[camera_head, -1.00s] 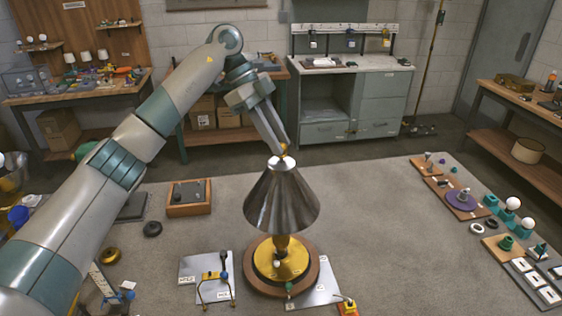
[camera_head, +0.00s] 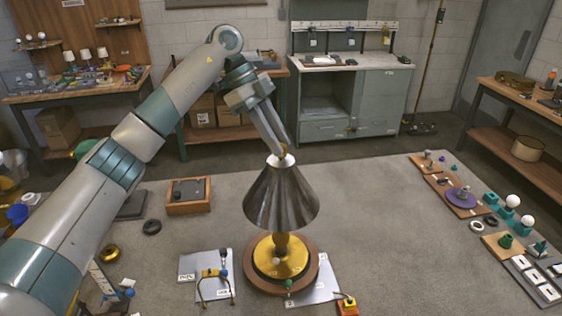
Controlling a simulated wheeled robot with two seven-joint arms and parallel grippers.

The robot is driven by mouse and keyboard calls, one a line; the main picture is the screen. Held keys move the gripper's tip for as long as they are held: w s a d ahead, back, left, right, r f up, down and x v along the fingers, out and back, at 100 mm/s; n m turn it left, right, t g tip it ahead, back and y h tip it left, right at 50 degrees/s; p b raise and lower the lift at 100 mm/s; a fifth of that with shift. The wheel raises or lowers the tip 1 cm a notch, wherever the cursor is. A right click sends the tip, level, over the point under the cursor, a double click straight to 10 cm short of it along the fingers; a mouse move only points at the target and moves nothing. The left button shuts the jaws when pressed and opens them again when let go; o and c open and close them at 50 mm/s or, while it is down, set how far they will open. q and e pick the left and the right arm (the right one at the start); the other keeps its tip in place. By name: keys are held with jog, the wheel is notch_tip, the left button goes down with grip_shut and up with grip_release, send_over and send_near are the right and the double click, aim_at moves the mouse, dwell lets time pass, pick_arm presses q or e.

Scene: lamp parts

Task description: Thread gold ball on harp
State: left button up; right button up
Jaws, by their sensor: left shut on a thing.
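The lamp stands upright near the middle of the table, with a metal cone shade (camera_head: 281,197) over a gold base (camera_head: 281,260) on a round wooden foot. My left gripper (camera_head: 283,151) is at the top of the shade, pointing down, its fingers shut on the small gold ball (camera_head: 283,155). The harp's top is hidden by the shade and fingers, so I cannot tell how far the ball sits on it. My right gripper is not in view.
A grey plate with a yellow-and-black fixture (camera_head: 215,285) lies left of the lamp. A small orange-and-yellow block (camera_head: 347,304) is at front right. A wooden tray (camera_head: 188,196) stands behind left. The table right of the lamp is clear up to several parts on boards (camera_head: 462,197).

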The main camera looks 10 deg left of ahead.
pick_arm(q)
jog(key=shift+f, duration=0.4)
jog(key=shift+f, duration=0.2)
dwell(1.3)
jog(key=shift+o, duration=0.6)
grip_shut()
jog(key=shift+s+f, duration=0.15)
jog(key=shift+f, duration=0.2)
